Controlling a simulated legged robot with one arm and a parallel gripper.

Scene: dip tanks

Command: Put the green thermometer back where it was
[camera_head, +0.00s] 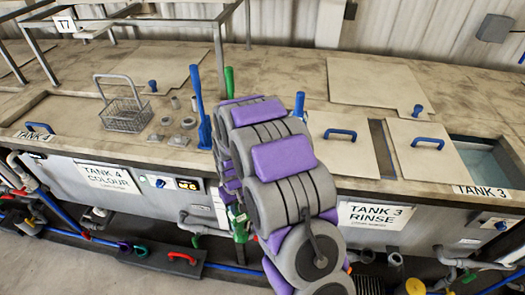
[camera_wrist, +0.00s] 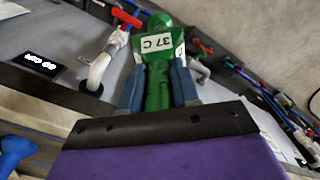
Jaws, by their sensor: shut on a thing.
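The green thermometer (camera_wrist: 158,90), with a white label reading "37 C", is between the two blue-grey fingers of my gripper (camera_wrist: 157,78) in the wrist view. My gripper is shut on it. In the head view the green of the thermometer (camera_head: 240,222) shows low in front of the tank fronts, between the Tank 4 and Tank 3 signs. My arm hides part of it and most of my gripper there. Another green upright piece (camera_head: 229,82) stands at the tank top behind my arm; its lower part is hidden.
A wire basket (camera_head: 123,112) and several round fittings (camera_head: 188,123) are on the Tank 4 top. Blue upright handles (camera_head: 196,92) stand near my arm. Lids with blue handles (camera_head: 340,134) cover part of Tank 3. A red valve handle (camera_wrist: 126,20) and pipes are close to my gripper.

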